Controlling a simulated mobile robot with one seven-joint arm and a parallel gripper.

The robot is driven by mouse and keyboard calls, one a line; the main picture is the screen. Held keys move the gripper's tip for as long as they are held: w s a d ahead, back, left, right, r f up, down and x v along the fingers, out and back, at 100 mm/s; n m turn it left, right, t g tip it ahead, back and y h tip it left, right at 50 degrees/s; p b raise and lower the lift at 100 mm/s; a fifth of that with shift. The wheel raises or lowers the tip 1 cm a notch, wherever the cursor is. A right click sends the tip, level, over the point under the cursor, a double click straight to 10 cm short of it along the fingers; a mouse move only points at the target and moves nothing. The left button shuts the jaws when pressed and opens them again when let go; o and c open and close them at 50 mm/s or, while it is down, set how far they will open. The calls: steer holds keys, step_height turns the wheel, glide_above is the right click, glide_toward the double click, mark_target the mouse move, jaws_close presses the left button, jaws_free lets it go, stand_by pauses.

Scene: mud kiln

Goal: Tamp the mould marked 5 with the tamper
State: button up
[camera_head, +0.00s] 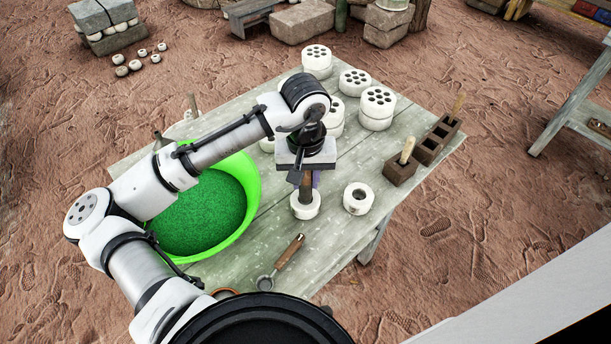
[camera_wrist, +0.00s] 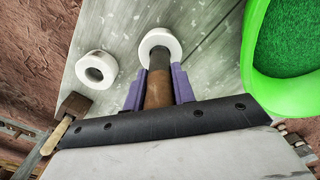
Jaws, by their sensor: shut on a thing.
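My gripper (camera_head: 308,178) has purple fingers, which show at both sides of the tamper in the wrist view (camera_wrist: 158,80). It is shut on the tamper (camera_head: 305,192), whose brown wooden shaft points down; its greyer lower part shows in the wrist view (camera_wrist: 159,60). The tamper's lower end meets the opening of a white round mould (camera_head: 306,211), also in the wrist view (camera_wrist: 162,37). I cannot tell how deep it sits. A second white mould (camera_head: 358,198) with an open centre stands to the right; the wrist view shows it at left (camera_wrist: 96,69). No number is readable on either mould.
A green basin (camera_head: 252,178) of green grains stands left of the moulds. Several white pierced blocks (camera_head: 378,103) stand at the back of the table (camera_head: 334,236). Brown block holders (camera_head: 400,171) with wooden handles are at the right edge. A wooden-handled ladle (camera_head: 288,254) lies in front.

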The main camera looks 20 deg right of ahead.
steer(key=shift+f+b, duration=0.55)
steer(key=shift+f, duration=0.65)
stand_by(0.4)
steer(key=shift+r, duration=0.15)
stand_by(0.4)
steer(key=shift+r+p, duration=4.15)
